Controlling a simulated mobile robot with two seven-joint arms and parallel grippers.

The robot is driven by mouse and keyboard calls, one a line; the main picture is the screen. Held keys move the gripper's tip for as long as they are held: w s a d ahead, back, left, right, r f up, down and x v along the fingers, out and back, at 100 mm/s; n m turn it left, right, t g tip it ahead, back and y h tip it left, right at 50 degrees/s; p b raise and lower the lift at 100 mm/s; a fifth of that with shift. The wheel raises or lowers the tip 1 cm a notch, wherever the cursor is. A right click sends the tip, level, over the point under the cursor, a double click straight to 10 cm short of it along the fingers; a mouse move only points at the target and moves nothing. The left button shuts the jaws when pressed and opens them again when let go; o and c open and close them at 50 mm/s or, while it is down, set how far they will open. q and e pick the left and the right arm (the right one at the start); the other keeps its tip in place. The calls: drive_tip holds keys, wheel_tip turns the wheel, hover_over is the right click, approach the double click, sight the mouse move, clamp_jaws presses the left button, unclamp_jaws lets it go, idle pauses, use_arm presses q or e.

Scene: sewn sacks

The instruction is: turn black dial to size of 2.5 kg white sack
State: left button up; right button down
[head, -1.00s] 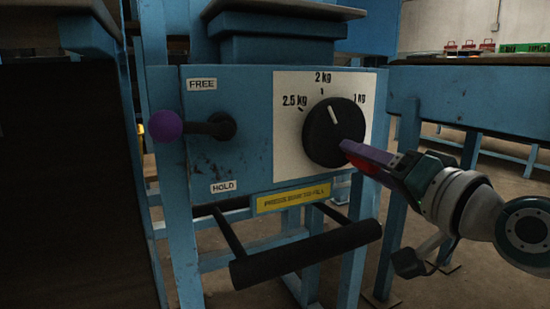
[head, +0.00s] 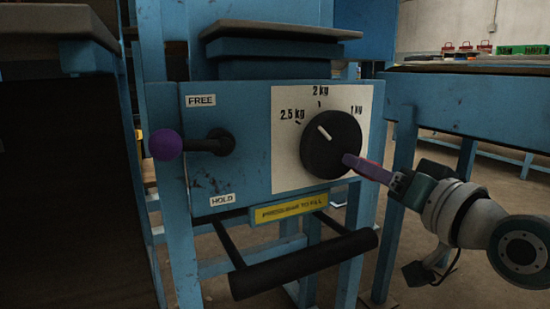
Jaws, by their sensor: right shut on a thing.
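The black dial (head: 335,150) sits on a white scale plate (head: 285,160) marked 2.5 kg, 2 kg and 1 kg, on the front of the blue machine. Its white pointer line points up and left, between the 2 kg and 2.5 kg marks. My right gripper (head: 348,161) comes in from the right and is shut on the dial at its lower right edge. The fingertips are partly hidden against the dial. No white sack is in view. My left gripper is not in view.
A lever with a purple knob (head: 166,144) sticks out at left, between the FREE and HOLD labels. A black padded bar (head: 305,263) juts out below. A blue table (head: 470,100) stands at right; another bench edge is at upper left.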

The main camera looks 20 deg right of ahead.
drive_tip(key=shift+d+r+n, duration=0.2)
drive_tip(key=shift+r+n, duration=0.15)
drive_tip(key=shift+n, duration=0.45)
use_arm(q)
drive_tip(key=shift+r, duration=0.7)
use_arm(e)
drive_tip(key=c, duration=0.6)
unclamp_jaws()
drive_tip(key=shift+f, duration=0.1)
drive_tip(key=shift+s+p, duration=0.5)
drive_tip(key=shift+p, duration=0.1)
use_arm(q)
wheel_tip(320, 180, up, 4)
drive_tip(key=p, duration=0.3)
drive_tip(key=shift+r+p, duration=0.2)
drive_tip(key=shift+p, duration=0.1)
use_arm(e)
drive_tip(key=s, duration=0.9)
drive_tip(key=shift+d+f, duration=0.1)
drive_tip(key=shift+d, duration=0.1)
